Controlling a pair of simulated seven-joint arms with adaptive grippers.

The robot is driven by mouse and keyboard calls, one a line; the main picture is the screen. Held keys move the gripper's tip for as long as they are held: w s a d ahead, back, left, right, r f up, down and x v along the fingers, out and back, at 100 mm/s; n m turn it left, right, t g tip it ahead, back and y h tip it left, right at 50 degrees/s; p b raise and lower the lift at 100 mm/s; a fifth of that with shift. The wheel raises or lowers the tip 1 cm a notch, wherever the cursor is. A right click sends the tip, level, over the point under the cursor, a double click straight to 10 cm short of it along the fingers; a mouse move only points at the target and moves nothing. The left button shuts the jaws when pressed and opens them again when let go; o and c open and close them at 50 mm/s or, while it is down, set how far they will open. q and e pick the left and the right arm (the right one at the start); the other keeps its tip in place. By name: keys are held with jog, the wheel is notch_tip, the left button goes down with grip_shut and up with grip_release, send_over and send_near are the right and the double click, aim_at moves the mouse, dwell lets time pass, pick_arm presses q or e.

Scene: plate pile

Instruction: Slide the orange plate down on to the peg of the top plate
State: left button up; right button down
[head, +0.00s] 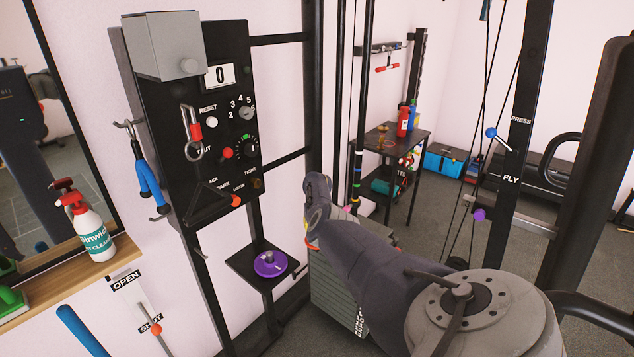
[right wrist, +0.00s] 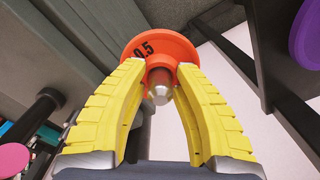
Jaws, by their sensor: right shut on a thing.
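The orange plate (right wrist: 158,48), marked 0.5, is held by its hub between the yellow fingers of my right gripper (right wrist: 160,82) in the right wrist view. A silver rounded peg tip (right wrist: 160,92) shows at the hub; I cannot tell how far the plate sits on it. In the head view my right arm reaches in from the lower right. Its gripper is mostly hidden behind its wrist, with a bit of red and yellow (head: 310,242) showing over the grey weight stack (head: 335,292). The top plate's peg is hidden there. My left gripper is out of view.
A purple plate (head: 270,263) lies on a small black shelf left of the stack. A spray bottle (head: 88,225) stands on the wooden ledge at left. Black uprights and cables flank the stack.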

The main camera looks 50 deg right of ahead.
jog(key=c, duration=1)
grip_release()
jog(key=shift+c, duration=0.2)
